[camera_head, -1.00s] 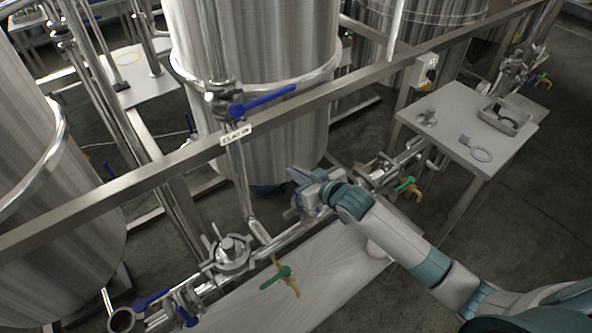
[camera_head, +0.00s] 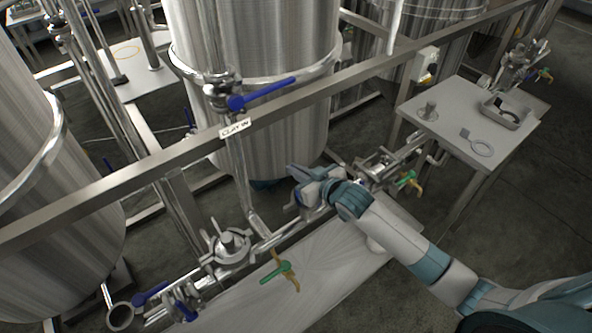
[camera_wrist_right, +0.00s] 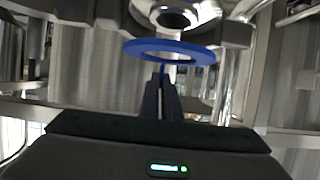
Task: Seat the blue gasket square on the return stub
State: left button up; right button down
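The blue gasket (camera_wrist_right: 135,48) shows in the right wrist view as a flat ring, seen at a shallow angle. My right gripper (camera_wrist_right: 162,88) has its dark fingers shut together on the near side of it. Just beyond and above the ring in that view is a round metal pipe end (camera_wrist_right: 176,18) with a dark opening, probably the return stub. The ring looks apart from it and roughly below it; the exact gap cannot be told. In the head view my right gripper (camera_head: 306,184) is at the pipe run in front of the middle tank, hiding most of the gasket. My left gripper is out of view.
A steel rail (camera_head: 290,101) crosses above the pipes. A blue-handled valve (camera_head: 262,93) and a clamped fitting (camera_head: 229,246) are nearby. A pale tray (camera_head: 330,268) lies below with a green-handled valve (camera_head: 283,268) above it. A side table (camera_head: 455,125) stands right.

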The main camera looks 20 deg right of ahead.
jog(key=shift+p, duration=0.95)
dwell(1.4)
jog(key=shift+f+b, duration=0.7)
jog(key=shift+f, duration=0.9)
dwell(0.3)
jog(key=c, duration=1.9)
grip_release()
jog(key=shift+s+r, duration=0.1)
jog(key=b+v, duration=0.2)
jog(key=v, duration=1.5)
jog(key=shift+b, duration=0.4)
jog(key=shift+d, duration=0.1)
